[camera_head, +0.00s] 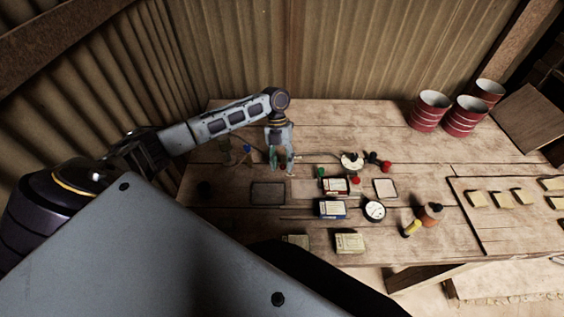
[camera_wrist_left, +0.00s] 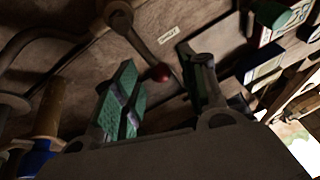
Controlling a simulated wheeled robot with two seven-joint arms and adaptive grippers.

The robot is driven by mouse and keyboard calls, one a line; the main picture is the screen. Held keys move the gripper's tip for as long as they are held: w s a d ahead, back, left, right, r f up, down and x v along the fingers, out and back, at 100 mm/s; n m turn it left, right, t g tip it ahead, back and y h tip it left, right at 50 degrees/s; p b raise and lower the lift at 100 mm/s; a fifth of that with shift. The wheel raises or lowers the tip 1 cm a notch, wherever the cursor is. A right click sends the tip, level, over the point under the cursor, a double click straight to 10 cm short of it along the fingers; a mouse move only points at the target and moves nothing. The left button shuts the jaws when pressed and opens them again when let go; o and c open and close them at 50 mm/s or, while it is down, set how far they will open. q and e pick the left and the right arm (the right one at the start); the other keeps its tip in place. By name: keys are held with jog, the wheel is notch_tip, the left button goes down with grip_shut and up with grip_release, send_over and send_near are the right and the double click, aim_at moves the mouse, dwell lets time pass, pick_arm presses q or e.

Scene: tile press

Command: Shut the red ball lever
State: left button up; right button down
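A dark red ball (camera_wrist_left: 161,73) on the end of a thin metal lever (camera_wrist_left: 140,46) shows in the left wrist view. The lever slants from a round pivot at the top. The ball lies between the lines of my two fingers, beyond their tips as seen there. My left gripper (camera_wrist_left: 165,90) is open, with green pads and nothing held. In the head view my left gripper (camera_head: 282,168) points down over the back middle of the table. I cannot make out this ball and lever there. My right gripper is not in view.
Blue and yellow handles (camera_head: 238,150) stand left of the gripper. A white gauge (camera_head: 351,160), a red knob (camera_head: 386,166), small boxes (camera_head: 334,186) and an empty frame (camera_head: 268,193) lie to the right and front. Red cans (camera_head: 430,110) stand at back right. A label (camera_wrist_left: 168,33) lies near the lever.

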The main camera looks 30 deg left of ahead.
pick_arm(q)
jog(key=v, duration=1.2)
dwell(0.3)
jog(key=shift+a+f, duration=0.1)
dwell(0.5)
